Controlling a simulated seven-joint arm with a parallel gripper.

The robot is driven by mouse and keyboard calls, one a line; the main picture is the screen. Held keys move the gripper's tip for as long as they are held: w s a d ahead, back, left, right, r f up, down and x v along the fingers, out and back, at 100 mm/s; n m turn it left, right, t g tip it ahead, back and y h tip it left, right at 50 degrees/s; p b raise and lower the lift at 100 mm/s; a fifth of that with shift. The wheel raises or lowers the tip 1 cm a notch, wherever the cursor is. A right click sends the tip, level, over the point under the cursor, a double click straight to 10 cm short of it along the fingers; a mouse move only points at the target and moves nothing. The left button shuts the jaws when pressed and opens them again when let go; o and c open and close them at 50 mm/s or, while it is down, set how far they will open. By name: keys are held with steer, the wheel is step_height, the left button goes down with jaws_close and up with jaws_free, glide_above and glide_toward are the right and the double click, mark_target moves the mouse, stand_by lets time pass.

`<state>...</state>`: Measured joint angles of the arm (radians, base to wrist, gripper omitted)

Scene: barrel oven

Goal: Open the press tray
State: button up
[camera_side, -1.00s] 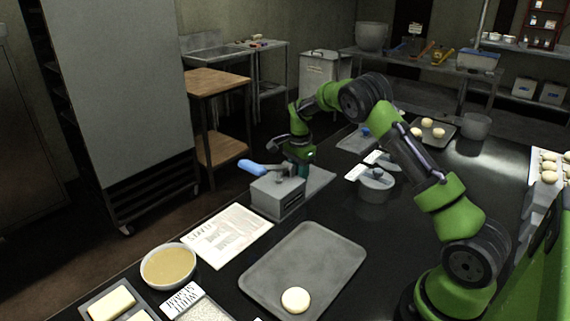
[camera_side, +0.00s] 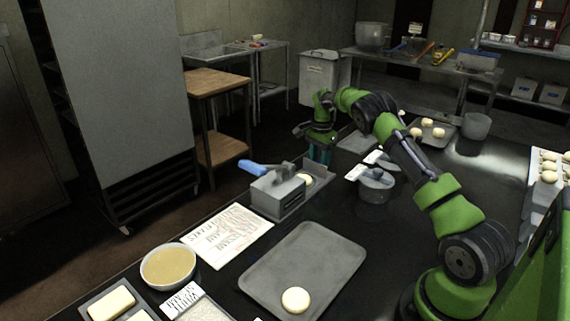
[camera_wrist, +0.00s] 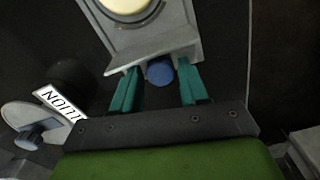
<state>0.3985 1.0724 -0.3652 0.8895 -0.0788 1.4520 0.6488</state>
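The press (camera_side: 277,194) is a grey box with a blue handle (camera_side: 262,168) on its top. Its tray (camera_side: 317,183) stands out from the box's far side with a pale round dough piece (camera_side: 307,179) on it. In the wrist view the tray's front wall (camera_wrist: 155,51) and the dough (camera_wrist: 126,5) show at the top. A blue knob (camera_wrist: 160,70) sits on that wall. My gripper (camera_wrist: 158,70) has its teal fingers apart, one on each side of the knob, with visible gaps. In the side view my gripper (camera_side: 320,153) is at the tray's outer end.
A grey baking tray (camera_side: 305,265) with one dough piece lies in front. A printed sheet (camera_side: 228,236) lies left of it. A round lidded pot (camera_side: 376,187) stands right of the press. A bowl of yellow filling (camera_side: 168,265) stands front left.

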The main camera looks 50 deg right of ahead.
steer(key=shift+o, duration=1.3)
step_height(320, 180, up, 17)
steer(key=shift+f, duration=0.1)
